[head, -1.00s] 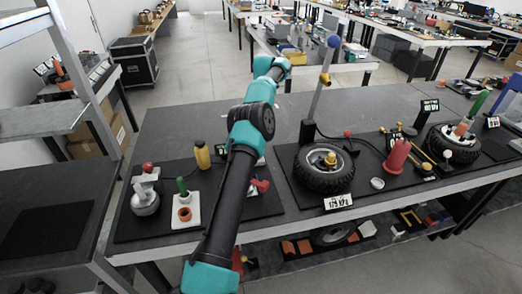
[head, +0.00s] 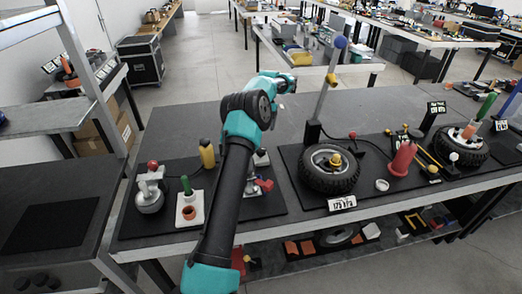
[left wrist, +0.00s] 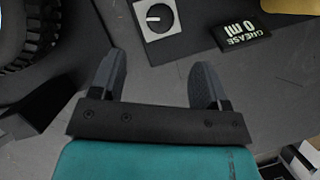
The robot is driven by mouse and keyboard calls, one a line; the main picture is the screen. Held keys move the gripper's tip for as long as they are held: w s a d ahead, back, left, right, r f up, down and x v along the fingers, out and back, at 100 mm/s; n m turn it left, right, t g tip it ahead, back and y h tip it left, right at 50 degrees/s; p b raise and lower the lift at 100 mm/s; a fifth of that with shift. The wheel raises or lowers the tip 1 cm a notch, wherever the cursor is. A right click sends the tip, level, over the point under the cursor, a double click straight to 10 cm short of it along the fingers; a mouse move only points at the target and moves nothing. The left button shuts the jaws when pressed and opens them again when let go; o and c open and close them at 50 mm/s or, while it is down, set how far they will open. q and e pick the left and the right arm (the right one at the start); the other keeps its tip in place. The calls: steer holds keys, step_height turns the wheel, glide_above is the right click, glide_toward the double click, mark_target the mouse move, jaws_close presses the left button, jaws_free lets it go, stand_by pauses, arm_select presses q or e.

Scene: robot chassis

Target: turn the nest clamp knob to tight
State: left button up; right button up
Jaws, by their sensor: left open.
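A dark round knob (left wrist: 154,17) with a white pointer mark sits on a light square plate at the top of the left wrist view. The pointer points left in that view; no tight or loose label is readable. The plate appears partly in the head view (head: 262,157), beside my left arm. My left gripper (left wrist: 155,78) is open and empty over the bare grey table, with the knob beyond its fingertips and apart from them. In the head view, my left arm's end (head: 288,84) is over the table behind the mats; its fingers are not clear there. My right gripper is not in view.
A black GREASE 0 ml display (left wrist: 240,32) stands beside the knob. A yellow bottle (head: 207,153) is on the same mat. A tyre (head: 329,170) and an upright post (head: 325,90) stand to the right. The table behind the mats is largely clear.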

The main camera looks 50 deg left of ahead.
mark_target(261, 149)
arm_select(q)
steer(key=x, duration=1.1)
steer(key=shift+s+f, duration=0.1)
steer(key=shift+f, duration=0.15)
steer(key=shift+c, duration=0.3)
steer(key=c, duration=0.8)
steer(key=shift+d+m+y, duration=0.1)
steer(key=shift+m+y, duration=0.4)
steer(key=shift+m, duration=1)
steer(key=shift+c, duration=0.2)
steer(key=o, duration=0.9)
steer(key=shift+r, duration=0.1)
